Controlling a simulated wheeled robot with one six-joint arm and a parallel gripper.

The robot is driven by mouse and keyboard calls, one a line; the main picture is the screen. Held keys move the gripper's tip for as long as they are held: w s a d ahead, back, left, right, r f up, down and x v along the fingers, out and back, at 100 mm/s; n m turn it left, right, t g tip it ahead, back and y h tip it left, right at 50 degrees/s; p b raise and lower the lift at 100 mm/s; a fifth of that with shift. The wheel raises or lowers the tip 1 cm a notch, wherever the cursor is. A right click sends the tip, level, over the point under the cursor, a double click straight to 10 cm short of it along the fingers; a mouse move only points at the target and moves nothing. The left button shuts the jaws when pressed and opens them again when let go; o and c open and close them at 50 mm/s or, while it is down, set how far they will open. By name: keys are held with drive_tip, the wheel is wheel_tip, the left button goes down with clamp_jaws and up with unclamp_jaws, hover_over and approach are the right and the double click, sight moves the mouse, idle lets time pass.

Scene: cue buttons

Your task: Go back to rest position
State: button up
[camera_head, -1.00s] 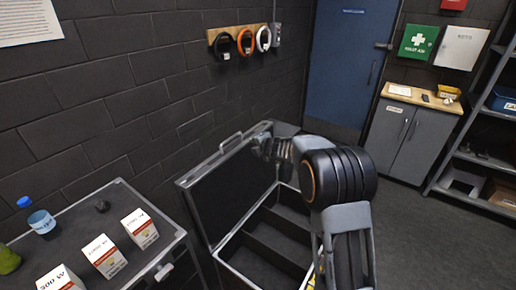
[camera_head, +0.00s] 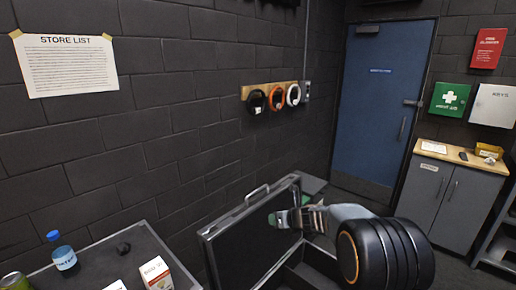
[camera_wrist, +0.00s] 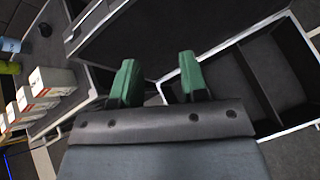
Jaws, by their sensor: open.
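My gripper (camera_head: 273,219) is in front of the raised lid of the black case (camera_head: 243,238) in the head view. In the wrist view its two green fingers (camera_wrist: 156,75) stand apart with nothing between them. The lid (camera_wrist: 150,35) is beyond the fingertips there, and the case's open, divided inside (camera_wrist: 262,75) is to the right and looks empty. Much of the case is cut off or hidden by my arm in the head view.
A flight-case top (camera_head: 98,262) at lower left bears a water bottle (camera_head: 63,254), a dark knob-like thing (camera_head: 123,248) and white boxes (camera_head: 156,275). A grey cabinet (camera_head: 452,200) stands by the blue door (camera_head: 382,110). Floor shows between door and case.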

drive_tip(key=s+d+r+n+g+h, duration=0.1)
drive_tip(key=s+d+r+n+h, duration=0.1)
drive_tip(key=s+n, duration=0.8)
drive_tip(key=s+d+r+n+g+h, duration=0.1)
drive_tip(key=s+d+r+n+h, duration=0.1)
drive_tip(key=s+n, duration=0.9)
drive_tip(key=s+d+r+n+g+h, duration=0.2)
drive_tip(key=s+d+r+n, duration=0.1)
drive_tip(key=s+n, duration=0.8)
drive_tip(key=shift+s+d+r, duration=0.25)
drive_tip(key=shift+s+d, duration=0.4)
drive_tip(key=shift+s, duration=0.05)
